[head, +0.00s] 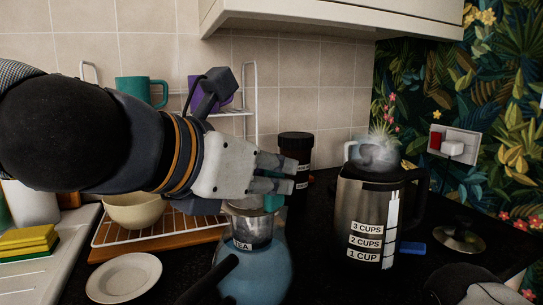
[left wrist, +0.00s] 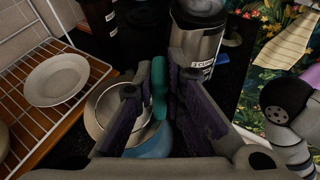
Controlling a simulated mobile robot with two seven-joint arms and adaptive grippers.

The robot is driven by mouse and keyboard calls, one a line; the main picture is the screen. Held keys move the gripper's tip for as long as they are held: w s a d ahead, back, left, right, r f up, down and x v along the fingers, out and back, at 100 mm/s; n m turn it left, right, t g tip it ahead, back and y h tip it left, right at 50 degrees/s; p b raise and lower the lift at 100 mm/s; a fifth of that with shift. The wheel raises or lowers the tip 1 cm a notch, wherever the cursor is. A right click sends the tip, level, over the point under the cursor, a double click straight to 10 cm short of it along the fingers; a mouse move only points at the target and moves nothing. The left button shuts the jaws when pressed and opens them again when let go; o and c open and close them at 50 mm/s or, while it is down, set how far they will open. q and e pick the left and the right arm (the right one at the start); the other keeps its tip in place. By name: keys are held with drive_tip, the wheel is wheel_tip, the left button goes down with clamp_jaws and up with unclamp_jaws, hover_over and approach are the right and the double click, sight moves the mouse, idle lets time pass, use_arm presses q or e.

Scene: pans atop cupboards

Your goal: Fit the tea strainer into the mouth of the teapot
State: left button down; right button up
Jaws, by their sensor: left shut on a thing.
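My left gripper (head: 282,176) is shut on the teal handle (left wrist: 158,88) of the tea strainer, which shows between the purple finger pads in the left wrist view. The strainer's metal cup (head: 250,231) is at the mouth of the blue teapot (head: 262,274), below my gripper. I cannot tell whether it is seated or just above. In the left wrist view the fingers hide much of the strainer and the teapot (left wrist: 152,146). The fingers of my right gripper do not show; only part of my right arm shows at the lower right.
A steel kettle (head: 365,215) with cup markings stands right of the teapot. A dark jar (head: 296,150) stands behind. A white plate (head: 124,277), a beige bowl (head: 133,211) and a wire rack (head: 108,236) are at left. A lid (head: 459,238) lies at right.

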use_arm(q)
drive_tip(key=shift+f, duration=0.65)
drive_tip(key=shift+s, duration=0.1)
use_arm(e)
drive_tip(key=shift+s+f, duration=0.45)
use_arm(q)
drive_tip(key=shift+r, duration=0.15)
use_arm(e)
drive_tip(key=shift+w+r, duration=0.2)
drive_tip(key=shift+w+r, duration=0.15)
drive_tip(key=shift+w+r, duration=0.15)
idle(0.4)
use_arm(q)
drive_tip(key=shift+f, duration=0.2)
